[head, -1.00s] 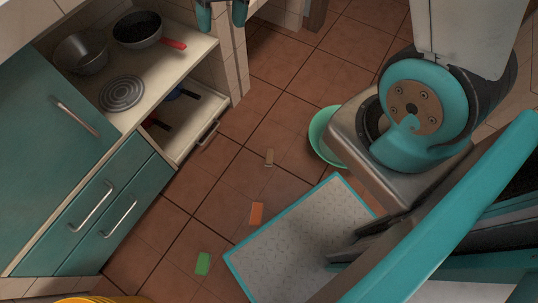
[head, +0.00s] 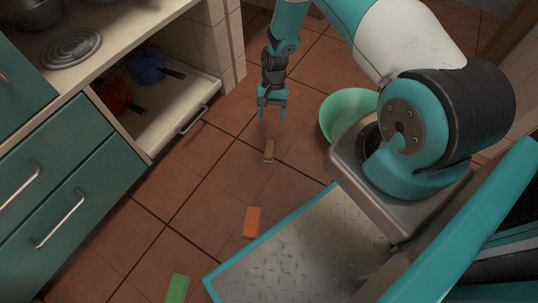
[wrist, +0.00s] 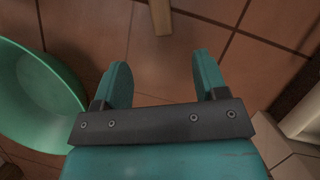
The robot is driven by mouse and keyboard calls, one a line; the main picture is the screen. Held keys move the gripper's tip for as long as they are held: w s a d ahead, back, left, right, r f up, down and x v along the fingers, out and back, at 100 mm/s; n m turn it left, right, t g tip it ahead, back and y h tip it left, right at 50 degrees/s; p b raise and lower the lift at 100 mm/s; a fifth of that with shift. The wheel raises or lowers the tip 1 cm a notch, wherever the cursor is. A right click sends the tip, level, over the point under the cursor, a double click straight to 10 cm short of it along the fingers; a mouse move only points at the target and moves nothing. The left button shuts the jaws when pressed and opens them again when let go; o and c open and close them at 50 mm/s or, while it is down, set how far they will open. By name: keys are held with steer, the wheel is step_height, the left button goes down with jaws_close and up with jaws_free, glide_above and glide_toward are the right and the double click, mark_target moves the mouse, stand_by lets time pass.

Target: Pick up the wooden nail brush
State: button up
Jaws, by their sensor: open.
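The wooden nail brush (head: 269,150), small and brown, lies on the tiled floor in the middle of the head view. In the wrist view a light brown piece of it (wrist: 160,15) shows at the top edge, cut off by the frame. My gripper (head: 272,113) is open and empty, pointing down, just above the brush in the head picture and apart from it. In the wrist view my gripper (wrist: 161,68) has its two teal fingers spread, with the brush beyond them and in line with the gap.
A green bowl (head: 331,118) stands on the floor to the right of my gripper. An open drawer (head: 176,122) with red and blue pans juts out at the left. An orange block (head: 252,222) and a green block (head: 176,290) lie nearer. Bare tiles surround the brush.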

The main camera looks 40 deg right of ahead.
steer(key=b, duration=0.5)
glide_toward(269, 148)
steer(key=x, duration=0.5)
steer(key=shift+s+f, duration=0.1)
steer(key=shift+f, duration=0.1)
steer(key=b+x, duration=0.4)
steer(key=x, duration=0.1)
steer(key=shift+f, duration=0.15)
steer(key=c, duration=1)
steer(key=shift+r, duration=0.2)
